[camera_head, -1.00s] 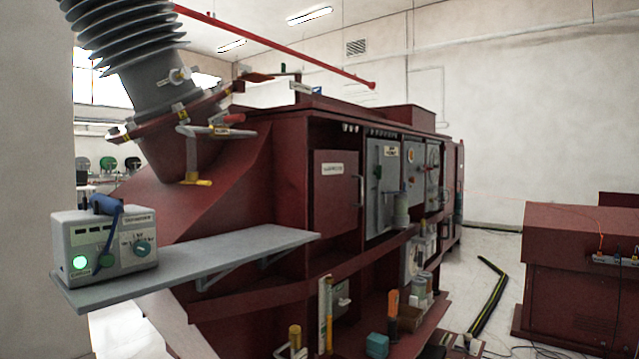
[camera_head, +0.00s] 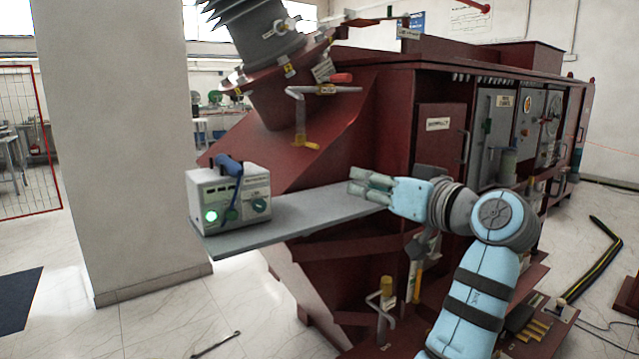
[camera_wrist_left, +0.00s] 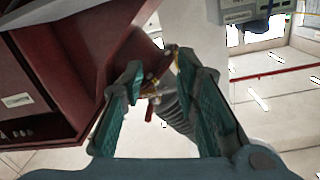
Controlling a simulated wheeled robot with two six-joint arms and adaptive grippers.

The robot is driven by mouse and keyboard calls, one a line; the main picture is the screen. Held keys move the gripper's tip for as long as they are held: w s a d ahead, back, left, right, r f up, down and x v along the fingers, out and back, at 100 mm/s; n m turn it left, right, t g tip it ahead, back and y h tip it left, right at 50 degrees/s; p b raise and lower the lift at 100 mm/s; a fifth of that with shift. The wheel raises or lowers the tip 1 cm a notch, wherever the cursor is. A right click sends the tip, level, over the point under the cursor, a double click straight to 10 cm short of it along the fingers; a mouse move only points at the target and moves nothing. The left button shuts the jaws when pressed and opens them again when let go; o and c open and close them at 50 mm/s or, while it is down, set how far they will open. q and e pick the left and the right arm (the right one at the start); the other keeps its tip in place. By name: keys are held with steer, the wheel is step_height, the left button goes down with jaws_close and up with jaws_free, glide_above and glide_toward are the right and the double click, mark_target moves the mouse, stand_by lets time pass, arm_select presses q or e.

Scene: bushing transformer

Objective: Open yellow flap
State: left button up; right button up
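A yellow lever-like piece (camera_head: 305,141), which I take for the yellow flap, hangs at the lower end of a thin grey pipe (camera_head: 299,108) below the bushing. My left gripper (camera_head: 352,181) is lower and to the right of it, just over the grey shelf, apart from the yellow piece. In the left wrist view my left gripper (camera_wrist_left: 165,85) has its two teal fingers spread with nothing held. Small yellow parts and the ribbed grey bushing (camera_wrist_left: 178,112) show beyond the fingers; I cannot tell which part is the flap there. My right gripper is not in view.
A grey box (camera_head: 228,196) with a green light and blue handle stands on the left of the grey shelf (camera_head: 300,212). The dark red transformer cabinet (camera_head: 440,150) is behind my arm. A pale column (camera_head: 115,140) stands at the left.

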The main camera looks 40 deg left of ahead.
mark_target(318, 147)
arm_select(q)
step_height(318, 147, up, 5)
steer(key=s+n+p, duration=0.1)
steer(key=s, duration=0.1)
steer(key=shift+y, duration=0.4)
steer(key=p+x, duration=0.3)
steer(key=x, duration=0.1)
steer(key=p+x, duration=0.4)
steer(key=x, duration=0.1)
steer(key=f+p+x, duration=0.1)
steer(key=p+x, duration=0.3)
steer(key=x, duration=0.1)
steer(key=shift+w, duration=0.2)
steer(key=shift+r, duration=0.1)
steer(key=shift+s+d, duration=0.1)
jaws_close()
